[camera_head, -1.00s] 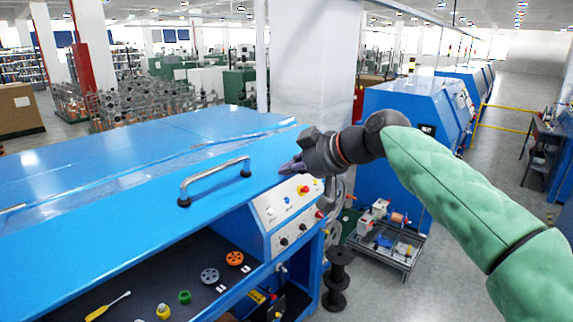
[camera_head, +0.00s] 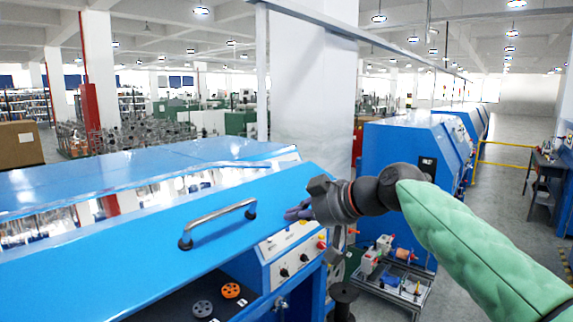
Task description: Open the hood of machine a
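The nearest blue machine, which I take to be machine a, fills the left and front. Its blue hood (camera_head: 130,245) has a sloping front panel with a chrome bar handle (camera_head: 217,215). A space with parts shows under the panel's lower edge. My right gripper (camera_head: 297,212) is at the hood's right end, to the right of the handle in the picture and apart from it. Its fingers point left, are small and seen side-on, and hold nothing that I can see; I cannot tell how far apart they are. My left gripper is out of view.
Below the gripper is a control panel (camera_head: 290,262) with knobs and buttons. An orange pulley (camera_head: 231,290) and a grey pulley (camera_head: 202,309) lie under the hood. A cart (camera_head: 385,280) stands right of the machine. A white pillar (camera_head: 310,100) rises behind; more blue machines stand further back.

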